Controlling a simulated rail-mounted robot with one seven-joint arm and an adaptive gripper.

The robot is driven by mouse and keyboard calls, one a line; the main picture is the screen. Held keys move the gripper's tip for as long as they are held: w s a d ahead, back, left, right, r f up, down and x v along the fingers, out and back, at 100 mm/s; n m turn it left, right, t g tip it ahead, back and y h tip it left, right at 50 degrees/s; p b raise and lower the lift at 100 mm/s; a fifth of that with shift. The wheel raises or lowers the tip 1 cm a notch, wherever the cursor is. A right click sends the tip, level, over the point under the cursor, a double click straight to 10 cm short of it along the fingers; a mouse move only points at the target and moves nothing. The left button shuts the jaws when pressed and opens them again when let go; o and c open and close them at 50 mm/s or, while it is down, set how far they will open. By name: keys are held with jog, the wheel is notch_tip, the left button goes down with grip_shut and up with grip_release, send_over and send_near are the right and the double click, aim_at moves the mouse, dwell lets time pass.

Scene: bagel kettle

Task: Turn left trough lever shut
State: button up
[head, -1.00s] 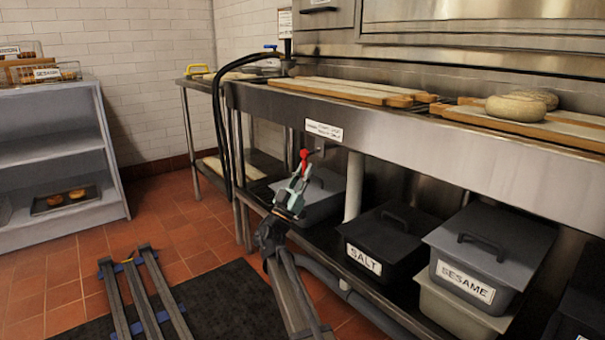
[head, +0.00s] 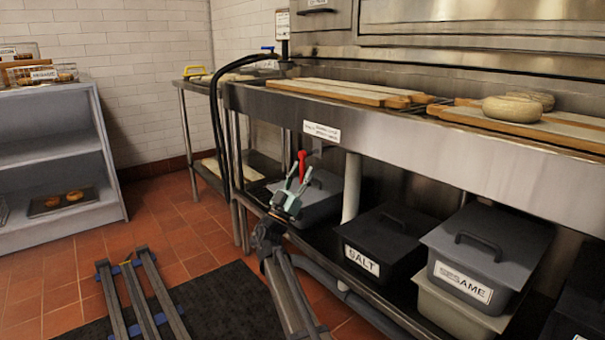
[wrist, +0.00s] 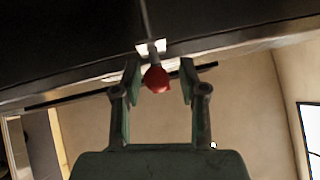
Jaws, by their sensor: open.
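The lever's red knob (head: 302,158) shows below the front edge of the steel trough counter (head: 460,150), close to its white label. In the wrist view the red knob (wrist: 157,79) is rounded, on a thin stem with a pale fitting behind it. My gripper (head: 297,178) is open just under the counter edge. In the wrist view the fingertips of my gripper (wrist: 159,75) stand on either side of the knob, with a gap visible at each side. The label's text is too small to read.
Below the counter are a grey lidded bin (head: 315,203), a dark SALT bin (head: 385,245) and a SESAME bin (head: 490,255). A pale vertical pipe (head: 351,188) stands right of my gripper. Black hoses (head: 216,130) hang at the counter's left end. Open tiled floor lies left.

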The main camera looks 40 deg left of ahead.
jog(key=v, duration=1.1)
jog(key=shift+s+f, duration=0.2)
jog(key=shift+f, duration=0.05)
